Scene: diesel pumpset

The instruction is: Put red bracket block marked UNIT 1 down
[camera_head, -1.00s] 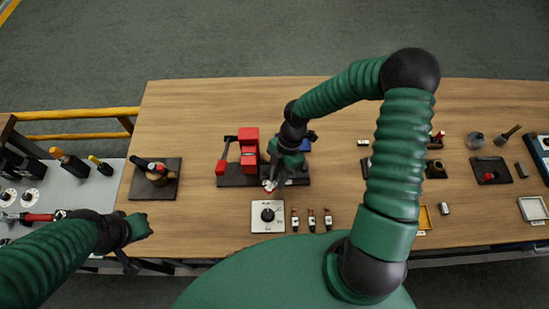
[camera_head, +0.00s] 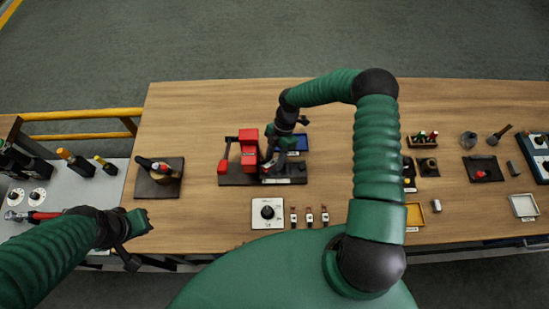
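A red upright block fixture (camera_head: 248,141) with a red side lever (camera_head: 223,165) stands on a dark base plate (camera_head: 233,180) at the table's centre. My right gripper (camera_head: 269,166) points down at its right side, over the base plate. Small red patches show by the fingers. I cannot tell whether they are the bracket block or part of the fixture, and no UNIT 1 marking is readable. The fingers' gap is hidden. My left gripper (camera_head: 138,240) is off the table's left front edge, with nothing seen in it; its finger opening is unclear.
A white dial box (camera_head: 267,213) and several small switches (camera_head: 309,216) stand in front. A dark stand (camera_head: 158,178) is at left. Parts and trays crowd the right; the table's back is clear.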

